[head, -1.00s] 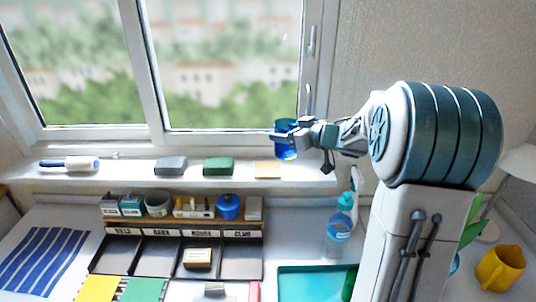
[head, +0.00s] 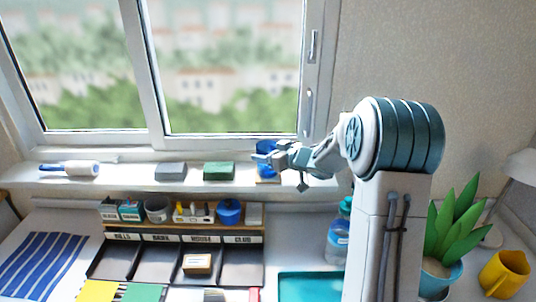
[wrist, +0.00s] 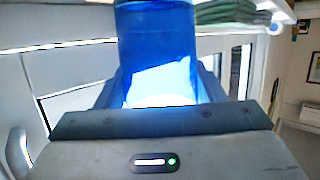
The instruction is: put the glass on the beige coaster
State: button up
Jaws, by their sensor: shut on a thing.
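The blue glass (head: 267,146) is upright at the windowsill, between the fingers of my gripper (head: 266,158). My gripper is shut on it; in the wrist view the glass (wrist: 156,45) fills the space between the fingers.
Below are a labelled organiser (head: 150,262), a blue pot (head: 229,211) and a water bottle (head: 338,238). The window frame (head: 312,80) stands behind my gripper.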

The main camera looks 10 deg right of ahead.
jog(key=shift+f, duration=0.15)
jog(key=o, duration=1.2)
